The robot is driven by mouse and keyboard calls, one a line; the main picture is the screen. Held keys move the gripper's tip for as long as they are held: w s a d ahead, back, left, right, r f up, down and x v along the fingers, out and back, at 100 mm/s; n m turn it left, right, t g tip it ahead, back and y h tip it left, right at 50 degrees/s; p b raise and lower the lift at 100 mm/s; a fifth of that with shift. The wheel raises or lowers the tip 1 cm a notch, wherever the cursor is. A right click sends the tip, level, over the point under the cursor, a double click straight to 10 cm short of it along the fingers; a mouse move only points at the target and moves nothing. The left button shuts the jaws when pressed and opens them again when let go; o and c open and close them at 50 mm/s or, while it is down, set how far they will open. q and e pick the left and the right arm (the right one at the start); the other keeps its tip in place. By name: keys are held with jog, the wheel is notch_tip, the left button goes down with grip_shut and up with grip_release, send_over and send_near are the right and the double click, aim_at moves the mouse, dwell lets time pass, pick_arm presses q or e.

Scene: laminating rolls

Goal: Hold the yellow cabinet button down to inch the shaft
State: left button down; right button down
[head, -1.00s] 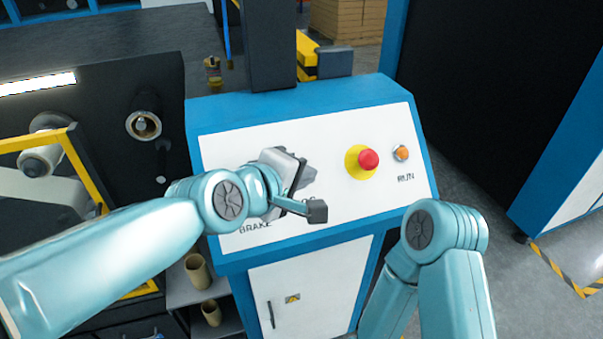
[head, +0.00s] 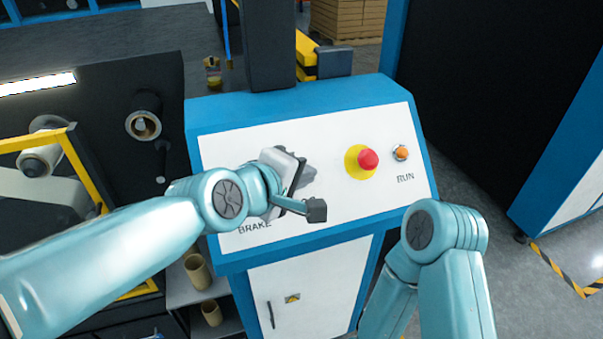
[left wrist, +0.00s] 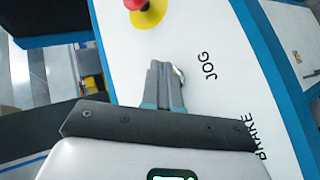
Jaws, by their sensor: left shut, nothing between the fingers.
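The cabinet's sloped white panel (head: 235,150) carries the controls. My left gripper (left wrist: 163,75) is shut and empty, pointing down at the panel beside the JOG label (left wrist: 208,66). A small piece of a shiny round rim (left wrist: 179,73) shows right beside the fingertips; the rest of that control is hidden behind them. No yellow button face shows there, and I cannot tell whether it is pressed. In the head view my left gripper (head: 290,172) covers this spot and the JOG label. My right gripper is not in view; only my right arm shows.
A red mushroom button (head: 368,160) on a yellow collar sits right of my left gripper. An orange RUN button (head: 401,153) is farther right. The BRAKE label (head: 255,228) is lower left. A dark post (head: 269,45) rises behind the panel.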

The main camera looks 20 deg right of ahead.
pick_arm(q)
jog(key=shift+w+f, duration=0.15)
jog(key=shift+w+f+b, duration=0.1)
jog(key=shift+f+b, duration=0.1)
jog(key=shift+b, duration=0.25)
jog(key=shift+w, duration=0.15)
jog(key=shift+w+f+b, duration=0.25)
jog(key=shift+f+b, duration=0.05)
jog(key=shift+b, duration=0.1)
dwell(0.3)
dwell(4.7)
jog(key=shift+s+r+p, duration=0.6)
jog(key=shift+s+p, duration=0.05)
jog(key=shift+p, duration=0.25)
jog(key=shift+w, duration=0.1)
